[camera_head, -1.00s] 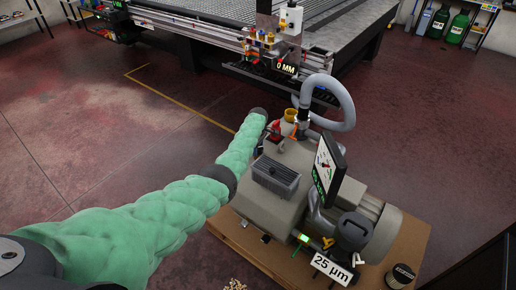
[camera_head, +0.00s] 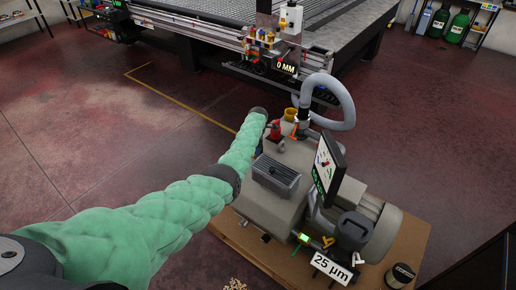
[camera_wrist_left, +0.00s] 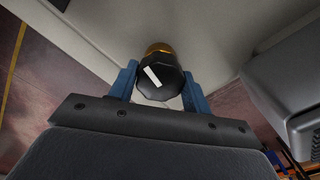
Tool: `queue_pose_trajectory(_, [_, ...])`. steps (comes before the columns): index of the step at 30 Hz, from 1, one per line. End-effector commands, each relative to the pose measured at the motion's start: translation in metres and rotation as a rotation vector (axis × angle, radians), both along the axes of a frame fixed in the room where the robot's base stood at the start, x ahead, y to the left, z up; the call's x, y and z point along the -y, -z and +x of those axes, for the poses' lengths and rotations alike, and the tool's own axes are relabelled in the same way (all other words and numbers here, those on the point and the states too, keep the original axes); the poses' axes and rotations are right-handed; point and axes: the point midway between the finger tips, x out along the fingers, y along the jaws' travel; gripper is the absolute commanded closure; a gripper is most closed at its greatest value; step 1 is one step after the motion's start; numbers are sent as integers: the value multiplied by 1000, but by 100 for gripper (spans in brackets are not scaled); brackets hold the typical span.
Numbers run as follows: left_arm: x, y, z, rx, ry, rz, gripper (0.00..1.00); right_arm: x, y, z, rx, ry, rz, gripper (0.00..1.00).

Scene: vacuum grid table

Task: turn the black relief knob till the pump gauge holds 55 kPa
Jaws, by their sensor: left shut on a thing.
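The black knob (camera_wrist_left: 165,84) with a white pointer line sits between the two blue fingers of my left gripper (camera_wrist_left: 160,72) in the left wrist view. The gripper is shut on it, one finger on each side. A brass-coloured collar (camera_wrist_left: 158,48) shows behind the knob. In the head view my left arm reaches the far left end of the beige pump (camera_head: 262,208); the knob and fingertips cannot be made out there. The gauge panel (camera_head: 328,174) stands on the pump, turned at a steep angle; its reading is not legible. My right gripper is not in view.
A grey hose (camera_head: 345,100) loops above the pump. A red part (camera_head: 275,131) and a yellow cup (camera_head: 290,114) are near my left wrist. A "25 µm" label (camera_head: 331,268) is at the pump's front. The grid table (camera_head: 210,12) stands behind; the floor at left is clear.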

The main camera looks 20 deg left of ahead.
Motion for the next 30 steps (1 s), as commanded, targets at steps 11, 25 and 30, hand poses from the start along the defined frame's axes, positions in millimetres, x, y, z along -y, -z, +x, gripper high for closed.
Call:
queue_pose_trajectory(11, [0,-1,1,2,1,0,30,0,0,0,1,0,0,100])
queue_pose_trajectory(25, [0,-12,1,3,1,1,30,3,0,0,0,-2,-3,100])
queue_pose_trajectory(30, [0,-34,1,4,0,1,30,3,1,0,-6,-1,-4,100])
